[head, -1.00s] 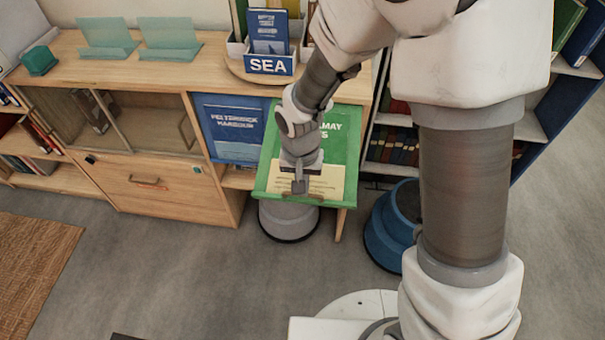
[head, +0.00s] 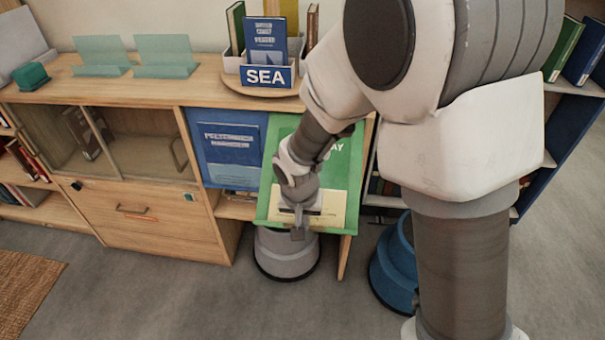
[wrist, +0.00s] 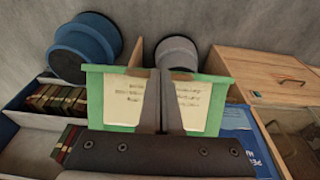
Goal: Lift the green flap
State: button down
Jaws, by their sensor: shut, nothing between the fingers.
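The green flap (head: 335,190) is a sloping green panel with a cream label, at the right end of the wooden cabinet in the head view. It tilts outward at its lower edge. My gripper (head: 298,232) is at the flap's lower edge, in front of the cream label. In the wrist view the flap (wrist: 118,108) spans the middle, and my gripper (wrist: 160,75) points across it to its lower edge. The fingers are together with nothing between them. Whether they touch the flap is not clear. My arm hides part of the flap's upper half.
A blue panel (head: 228,150) stands left of the flap. A grey stool (head: 286,262) is below the flap and a blue stool (head: 393,265) is to its right. A SEA book box (head: 268,78) stands on the cabinet top (head: 150,92). Open floor (head: 150,285) lies in front.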

jog(key=shift+w+b+x, duration=0.2)
jog(key=shift+b+x, duration=0.7)
jog(key=shift+x, duration=0.7)
jog(key=shift+r, duration=0.15)
